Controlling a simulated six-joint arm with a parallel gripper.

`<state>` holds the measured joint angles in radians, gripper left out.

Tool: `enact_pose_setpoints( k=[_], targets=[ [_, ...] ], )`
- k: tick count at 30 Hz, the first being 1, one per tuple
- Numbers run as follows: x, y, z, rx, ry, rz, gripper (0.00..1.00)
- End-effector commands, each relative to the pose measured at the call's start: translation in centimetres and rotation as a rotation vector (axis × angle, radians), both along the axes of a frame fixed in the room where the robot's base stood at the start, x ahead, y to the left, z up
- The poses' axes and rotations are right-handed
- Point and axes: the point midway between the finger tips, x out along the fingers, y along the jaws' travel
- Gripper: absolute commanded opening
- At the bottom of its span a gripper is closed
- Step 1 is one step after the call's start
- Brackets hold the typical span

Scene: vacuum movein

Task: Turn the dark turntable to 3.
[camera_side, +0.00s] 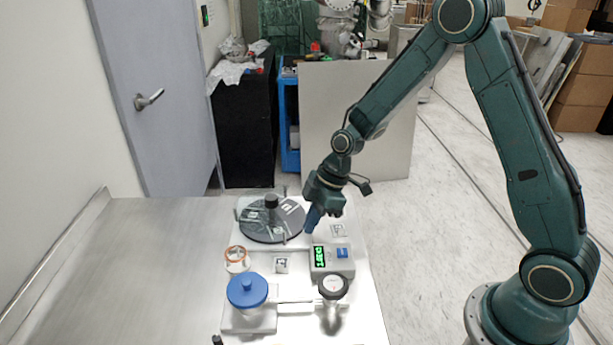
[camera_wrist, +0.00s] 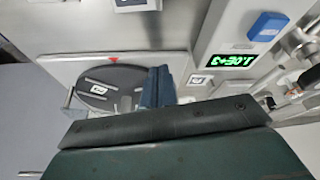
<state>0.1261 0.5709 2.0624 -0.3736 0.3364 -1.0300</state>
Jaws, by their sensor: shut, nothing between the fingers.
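The dark turntable (camera_side: 262,228) is a round disc with a black knob (camera_side: 271,201) at its centre and clear upright posts around its rim. In the wrist view the turntable (camera_wrist: 122,78) shows slots, a small white label with a marking too small to read, and a red triangle (camera_wrist: 113,59) just beyond its rim. My gripper (camera_side: 310,224) has blue fingers, shut and empty, pointing down just right of the disc. In the wrist view the gripper (camera_wrist: 157,88) overlaps the disc's right edge; I cannot tell whether it touches.
A gauge box with a green display (camera_side: 319,257) and blue button (camera_side: 342,253) stands in front of my gripper. A blue-capped vessel (camera_side: 247,291), an orange-ringed jar (camera_side: 237,258) and a round dial (camera_side: 332,287) stand nearer the camera. The metal table (camera_side: 150,270) is clear at left.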

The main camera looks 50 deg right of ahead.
Motion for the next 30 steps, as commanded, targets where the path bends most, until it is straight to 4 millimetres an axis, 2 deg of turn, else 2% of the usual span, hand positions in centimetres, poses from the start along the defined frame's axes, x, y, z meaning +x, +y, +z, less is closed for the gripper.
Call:
enact_pose_setpoints(
  k=[1,18,27,28,30],
  targets=[
    [-0.2,-0.6,0.3,0.000,-0.001,-0.003,0.00],
    [-1.5,-3.2,8.1,-0.001,-0.004,-0.001,0.00],
    [-1.8,-3.6,9.3,0.000,0.000,0.000,0.00],
    [-1.8,-3.6,9.3,0.000,0.000,0.000,0.02],
    [-1.8,-3.6,9.3,-0.001,0.000,0.000,0.16]
  ],
)
